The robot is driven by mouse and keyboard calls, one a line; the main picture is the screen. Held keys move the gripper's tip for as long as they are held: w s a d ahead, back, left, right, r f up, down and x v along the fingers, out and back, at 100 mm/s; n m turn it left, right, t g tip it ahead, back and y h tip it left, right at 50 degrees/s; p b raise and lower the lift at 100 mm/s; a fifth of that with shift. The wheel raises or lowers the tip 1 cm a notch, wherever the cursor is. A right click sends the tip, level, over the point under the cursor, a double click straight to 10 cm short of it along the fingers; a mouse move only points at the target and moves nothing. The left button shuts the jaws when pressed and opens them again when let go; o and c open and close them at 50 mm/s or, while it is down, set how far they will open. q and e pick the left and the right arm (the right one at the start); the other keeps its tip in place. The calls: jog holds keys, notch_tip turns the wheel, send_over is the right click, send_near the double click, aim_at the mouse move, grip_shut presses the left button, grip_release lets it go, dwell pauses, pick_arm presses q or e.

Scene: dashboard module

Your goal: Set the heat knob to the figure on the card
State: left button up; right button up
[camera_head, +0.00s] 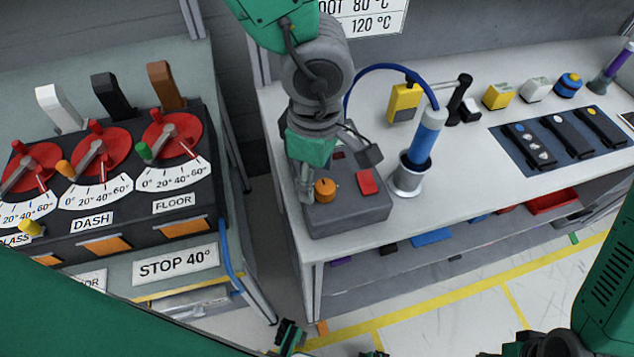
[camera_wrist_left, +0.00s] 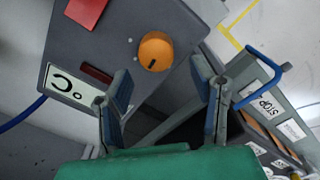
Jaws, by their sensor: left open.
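The heat knob appears to be the orange round knob (camera_head: 325,190) on a grey control box (camera_head: 345,214) at the left of the white bench. It also shows in the left wrist view (camera_wrist_left: 155,52), with a dark mark on its face. My left gripper (camera_head: 335,170) is open above the box, and its fingers in the wrist view (camera_wrist_left: 160,85) stand apart with the knob just beyond them. The card (camera_head: 365,15) on the wall is cut off by the frame and my arm; "80 °C" and "120 °C" are readable.
A red button (camera_head: 367,182) sits beside the knob. A blue-handled tool (camera_head: 427,137) stands in a metal cup right of the box, with a blue cable behind. A panel with red dials (camera_head: 98,150) and a "STOP 40°" label (camera_head: 175,264) are left, across a gap.

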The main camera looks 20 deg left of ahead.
aim_at(333, 188)
pick_arm(q)
jog(key=shift+d+f, duration=1.1)
jog(key=shift+d, duration=0.35)
jog(key=shift+a, duration=0.65)
jog(key=c, duration=1.1)
jog(key=shift+a, duration=0.35)
jog(key=shift+c, duration=0.2)
jog(key=shift+d, duration=0.35)
pick_arm(e)
jog(key=shift+d+f, duration=0.25)
jog(key=shift+d, duration=0.45)
